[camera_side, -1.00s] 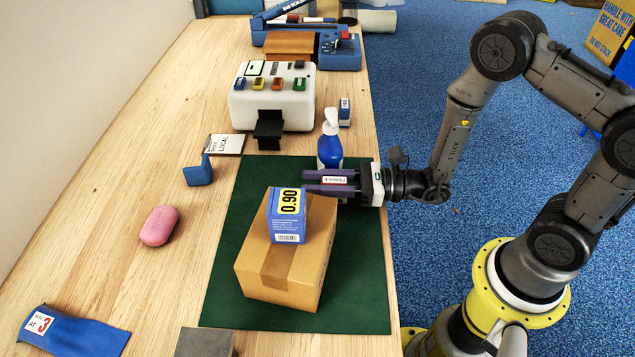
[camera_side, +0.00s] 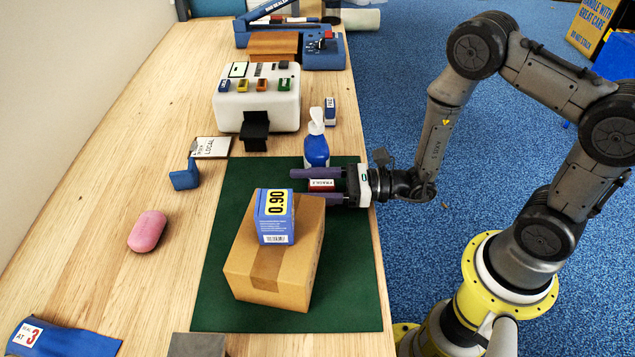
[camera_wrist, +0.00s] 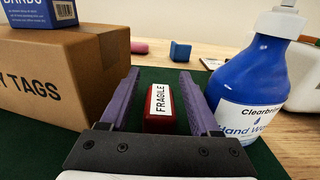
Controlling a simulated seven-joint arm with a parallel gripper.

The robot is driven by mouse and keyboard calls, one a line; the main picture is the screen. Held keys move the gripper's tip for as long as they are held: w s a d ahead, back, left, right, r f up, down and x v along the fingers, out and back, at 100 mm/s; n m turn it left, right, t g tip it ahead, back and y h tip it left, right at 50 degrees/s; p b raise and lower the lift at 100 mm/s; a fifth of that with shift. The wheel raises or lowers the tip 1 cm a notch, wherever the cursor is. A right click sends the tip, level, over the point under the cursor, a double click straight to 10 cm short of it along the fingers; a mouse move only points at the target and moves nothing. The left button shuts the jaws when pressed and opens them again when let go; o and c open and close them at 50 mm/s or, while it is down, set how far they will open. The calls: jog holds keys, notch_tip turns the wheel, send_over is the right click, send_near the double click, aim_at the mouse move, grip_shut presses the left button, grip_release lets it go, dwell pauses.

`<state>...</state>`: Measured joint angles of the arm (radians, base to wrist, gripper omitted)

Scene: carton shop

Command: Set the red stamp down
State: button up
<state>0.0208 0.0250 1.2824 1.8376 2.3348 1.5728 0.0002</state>
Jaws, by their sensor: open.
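The red stamp (camera_wrist: 159,107), with a white FRAGILE label on top, stands on the green mat (camera_side: 345,290). It also shows in the side view (camera_side: 321,185). My gripper (camera_side: 298,186) is open, with one purple finger on each side of the stamp. In the wrist view the fingers (camera_wrist: 163,90) stand apart from the stamp, with gaps on both sides. The far end of the stamp is clear, and its underside is hidden.
A cardboard carton (camera_side: 266,280) with a blue box (camera_side: 274,217) on top stands close beside one finger. A blue hand-wash bottle (camera_side: 316,150) stands close beside the other.

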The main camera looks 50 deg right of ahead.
jog(key=v, duration=1.1)
jog(key=shift+s+d+r, duration=0.15)
jog(key=shift+s+d, duration=0.1)
jog(key=shift+d, duration=0.05)
jog(key=s+a+r+n+g+y, duration=0.3)
jog(key=s+a+r+n+g, duration=0.25)
jog(key=n+g, duration=0.35)
jog(key=s+d+r+n+g+h, duration=0.3)
jog(key=s+d+n+h, duration=0.3)
jog(key=n+h, duration=0.5)
jog(key=s+r+n, duration=0.1)
jog(key=s+n, duration=0.1)
jog(key=n, duration=0.1)
jog(key=shift+s+d+n+h, duration=0.15)
jog(key=shift+s+n+h, duration=0.15)
jog(key=shift+s, duration=0.05)
jog(key=shift+o, duration=0.5)
jog(key=w+d+r+n+t+h, duration=0.1)
jog(key=d+r+n+t+h, duration=0.2)
jog(key=d+r, duration=0.3)
jog(key=shift+w+t+h, duration=0.25)
jog(key=shift+t+h, duration=0.35)
jog(key=shift+t, duration=0.3)
